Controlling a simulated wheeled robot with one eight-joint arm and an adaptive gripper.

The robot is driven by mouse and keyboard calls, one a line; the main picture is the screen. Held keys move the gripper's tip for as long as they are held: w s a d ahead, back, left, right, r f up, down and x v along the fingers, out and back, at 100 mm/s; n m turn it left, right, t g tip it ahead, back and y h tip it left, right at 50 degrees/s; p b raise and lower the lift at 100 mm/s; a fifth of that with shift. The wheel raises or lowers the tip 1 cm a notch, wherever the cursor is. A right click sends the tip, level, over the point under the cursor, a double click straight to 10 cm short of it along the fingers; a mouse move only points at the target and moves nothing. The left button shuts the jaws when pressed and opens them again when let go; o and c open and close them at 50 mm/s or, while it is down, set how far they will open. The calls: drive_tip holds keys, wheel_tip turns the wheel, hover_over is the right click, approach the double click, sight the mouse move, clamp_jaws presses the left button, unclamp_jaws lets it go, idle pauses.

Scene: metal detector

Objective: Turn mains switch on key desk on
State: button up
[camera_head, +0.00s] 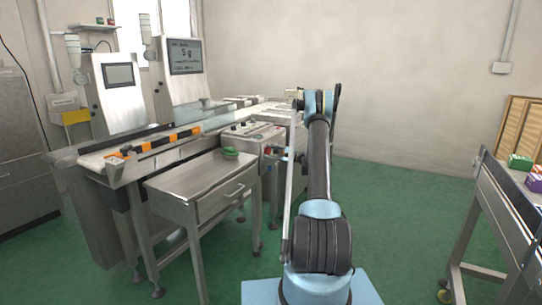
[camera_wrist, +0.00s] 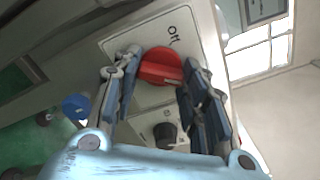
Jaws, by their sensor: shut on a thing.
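In the head view, the key desk (camera_head: 254,133) is a grey box with buttons on top, beside the conveyor. A small red spot on its side looks like the mains switch (camera_head: 268,151). My gripper is small and partly hidden by my arm there.
A black knob (camera_wrist: 165,134) sits near the red one, between my fingers' bases. A blue round part (camera_wrist: 76,106) is at left.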

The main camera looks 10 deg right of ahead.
drive_tip(key=shift+d+f+m, duration=0.1)
drive_tip(key=shift+d+m, duration=0.05)
drive_tip(key=shift+m, duration=0.75)
drive_tip(key=o, duration=1.1)
drive_tip(key=shift+f, duration=0.1)
drive_tip(key=shift+c, duration=0.2)
drive_tip(key=v, duration=1.1)
drive_tip(key=shift+s+d, duration=0.2)
drive_tip(key=shift+d, duration=0.1)
